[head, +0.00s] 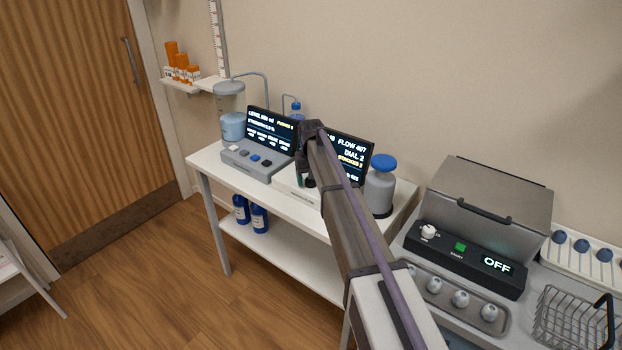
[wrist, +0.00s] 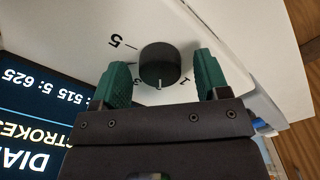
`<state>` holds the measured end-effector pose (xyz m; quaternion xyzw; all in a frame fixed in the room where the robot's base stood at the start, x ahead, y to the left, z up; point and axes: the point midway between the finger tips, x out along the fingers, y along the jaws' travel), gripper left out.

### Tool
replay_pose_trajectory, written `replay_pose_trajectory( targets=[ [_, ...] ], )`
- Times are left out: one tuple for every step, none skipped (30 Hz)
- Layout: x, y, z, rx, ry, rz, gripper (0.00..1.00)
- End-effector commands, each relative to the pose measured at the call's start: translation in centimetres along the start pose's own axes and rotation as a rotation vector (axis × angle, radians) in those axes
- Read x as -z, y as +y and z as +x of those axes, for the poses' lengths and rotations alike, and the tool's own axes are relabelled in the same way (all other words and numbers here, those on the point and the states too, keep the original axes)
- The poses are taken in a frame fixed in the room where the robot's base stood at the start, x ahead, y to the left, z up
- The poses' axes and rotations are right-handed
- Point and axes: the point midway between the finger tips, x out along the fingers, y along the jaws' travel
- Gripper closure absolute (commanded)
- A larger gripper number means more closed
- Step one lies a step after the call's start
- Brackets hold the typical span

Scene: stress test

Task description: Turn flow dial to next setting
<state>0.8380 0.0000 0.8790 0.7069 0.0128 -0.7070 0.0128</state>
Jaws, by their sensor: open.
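The flow dial (wrist: 160,65) is a round black knob with a light pointer mark. It stands on a white panel with numbers printed around it, of which 5, 3 and 1 can be made out. In the wrist view my gripper (wrist: 164,82) is open, with one green finger on each side of the dial. Small gaps seem to show between the fingers and the knob. In the head view my gripper (head: 306,182) is at the front of the dial unit, and my arm hides the dial. The unit's screen (head: 352,155) reads FLOW 467 and DIAL 2.
A grey console (head: 258,160) with buttons and a screen stands left of the dial unit on the white table (head: 213,160). A grey bottle with a blue cap (head: 380,186) stands close on the right. A lidded grey device with an OFF display (head: 497,265) is farther right.

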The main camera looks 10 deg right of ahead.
Motion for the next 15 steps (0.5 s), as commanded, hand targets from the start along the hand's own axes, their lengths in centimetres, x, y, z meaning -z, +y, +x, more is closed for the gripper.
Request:
replay_pose_trajectory(
  targets=[
    [0.0, 0.0, -0.1, 0.0, 0.0, 0.0, 0.31],
    [0.0, 0.0, -0.2, 0.0, 0.0, 0.0, 0.31],
    [0.0, 0.0, -0.6, 0.0, 0.0, 0.0, 0.31],
    [0.0, 0.0, -0.9, 0.0, 0.0, 0.0, 0.31],
    [0.0, 0.0, -1.3, 0.0, 0.0, 0.0, 0.31],
    [0.0, 0.0, -2.0, 0.0, 0.0, 0.0, 0.31],
    [0.0, 0.0, -2.6, 0.0, 0.0, 0.0, 0.31],
    [0.0, 0.0, -3.3, 0.0, 0.0, 0.0, 0.31],
    [0.0, 0.0, -4.3, 0.0, 0.0, 0.0, 0.31],
    [0.0, 0.0, -5.1, 0.0, 0.0, 0.0, 0.31],
    [0.0, 0.0, -5.9, 0.0, 0.0, 0.0, 0.31],
    [0.0, 0.0, -7.0, 0.0, 0.0, 0.0, 0.31],
    [0.0, 0.0, -7.8, 0.0, 0.0, 0.0, 0.31],
    [0.0, 0.0, -8.5, 0.0, 0.0, 0.0, 0.31],
    [0.0, 0.0, -9.4, 0.0, 0.0, 0.0, 0.31]
  ],
)
